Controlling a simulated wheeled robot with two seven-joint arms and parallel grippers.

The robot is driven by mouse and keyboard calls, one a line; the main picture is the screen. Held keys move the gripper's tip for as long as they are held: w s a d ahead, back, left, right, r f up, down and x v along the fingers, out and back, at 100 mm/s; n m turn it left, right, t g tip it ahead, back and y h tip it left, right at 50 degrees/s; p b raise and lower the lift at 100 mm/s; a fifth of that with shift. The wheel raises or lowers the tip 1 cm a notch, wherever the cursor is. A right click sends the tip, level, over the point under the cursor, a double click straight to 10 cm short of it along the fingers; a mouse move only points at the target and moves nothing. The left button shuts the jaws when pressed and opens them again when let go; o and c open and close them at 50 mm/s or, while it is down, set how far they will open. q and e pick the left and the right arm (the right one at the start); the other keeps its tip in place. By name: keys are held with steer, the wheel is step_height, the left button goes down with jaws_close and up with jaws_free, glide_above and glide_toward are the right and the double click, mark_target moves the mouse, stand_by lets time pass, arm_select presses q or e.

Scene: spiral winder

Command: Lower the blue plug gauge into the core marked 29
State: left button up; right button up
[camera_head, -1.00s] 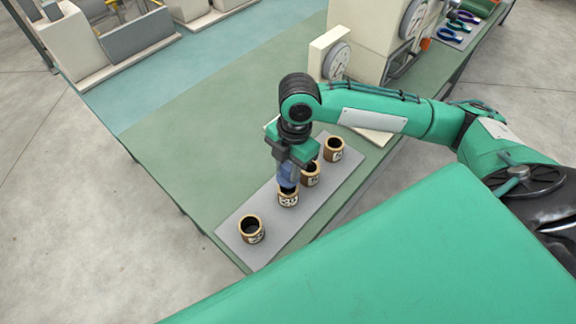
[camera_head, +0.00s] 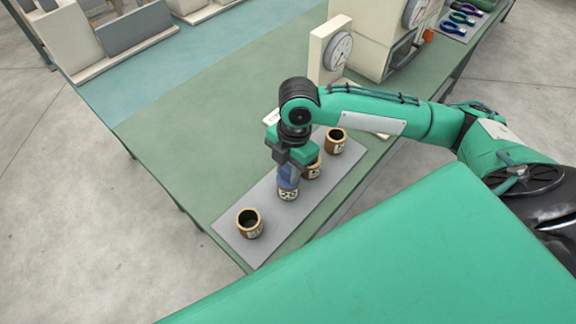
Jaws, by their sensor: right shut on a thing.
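My right gripper (camera_head: 290,160) points down over the row of cores and is shut on the blue plug gauge (camera_head: 288,178), of which only the lower part shows. The gauge is upright at the mouth of the second core from the left (camera_head: 288,194), and it hides that core's opening. I cannot tell how far it is inside. The black mark on this core's pale label is too small to read surely. The other brown cores are the near left one (camera_head: 249,225), one partly behind the gripper (camera_head: 313,170) and the far right one (camera_head: 336,142). My left gripper is out of view.
The cores stand on a grey mat (camera_head: 275,225) along the near edge of a green bench (camera_head: 190,135). A cream dial instrument (camera_head: 335,50) stands behind. Pliers (camera_head: 463,15) lie at the far right. The bench left of the mat is clear.

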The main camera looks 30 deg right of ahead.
steer(key=o, duration=1.1)
steer(key=shift+c, duration=0.2)
steer(key=shift+r, duration=0.1)
step_height(320, 180, up, 14)
steer(key=d, duration=0.2)
steer(key=shift+w+f+b, duration=0.25)
steer(key=shift+w+b, duration=0.05)
steer(key=shift+w, duration=0.05)
